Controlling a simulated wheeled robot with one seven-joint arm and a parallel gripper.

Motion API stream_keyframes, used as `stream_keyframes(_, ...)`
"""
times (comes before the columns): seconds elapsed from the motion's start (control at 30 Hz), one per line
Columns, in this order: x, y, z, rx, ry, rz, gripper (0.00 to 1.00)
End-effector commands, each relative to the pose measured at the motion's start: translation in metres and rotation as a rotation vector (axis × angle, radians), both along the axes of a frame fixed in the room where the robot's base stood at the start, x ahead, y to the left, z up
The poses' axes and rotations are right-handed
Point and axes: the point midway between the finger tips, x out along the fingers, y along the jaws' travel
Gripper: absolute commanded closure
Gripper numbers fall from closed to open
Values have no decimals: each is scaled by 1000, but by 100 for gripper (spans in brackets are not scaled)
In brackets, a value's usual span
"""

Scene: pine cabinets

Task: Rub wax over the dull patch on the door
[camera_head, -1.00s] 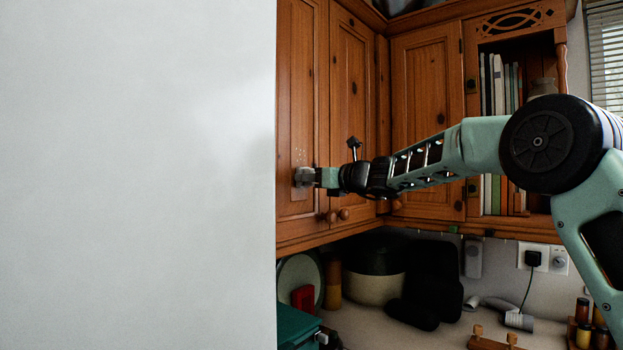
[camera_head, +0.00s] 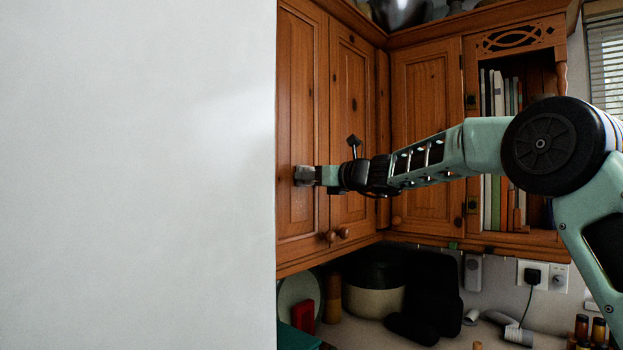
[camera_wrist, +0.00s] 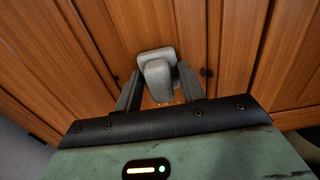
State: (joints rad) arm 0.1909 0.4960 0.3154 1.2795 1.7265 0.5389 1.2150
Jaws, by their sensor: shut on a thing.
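My gripper (camera_head: 318,176) (camera_wrist: 160,88) is shut on a grey block (camera_wrist: 156,62), seen in the wrist view between its two fingers. In the head view the block (camera_head: 303,175) is at the face of the left pine cabinet door (camera_head: 297,110), and appears to touch it. A few tiny pale specks show on the wood just below the block. The dull patch itself is hard to make out; the block and gripper cover part of the door there.
A large plain white surface (camera_head: 130,180) fills the left of the head view and cuts off the door's left side. Round knobs (camera_head: 337,235) stick out below the gripper. A shelf of books (camera_head: 497,160) is at right. Pots and jars crowd the worktop below.

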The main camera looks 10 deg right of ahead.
Motion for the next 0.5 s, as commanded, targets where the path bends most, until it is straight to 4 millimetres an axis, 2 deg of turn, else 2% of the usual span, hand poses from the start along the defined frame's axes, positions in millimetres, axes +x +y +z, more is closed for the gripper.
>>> stream_keyframes(0.03, 0, 1, 14, 2, -2, 1, 100)
stream_keyframes(0.1, 0, 1, 20, 3, -2, 1, 100)
stream_keyframes(0.5, 0, 1, 18, 2, -1, 2, 100)
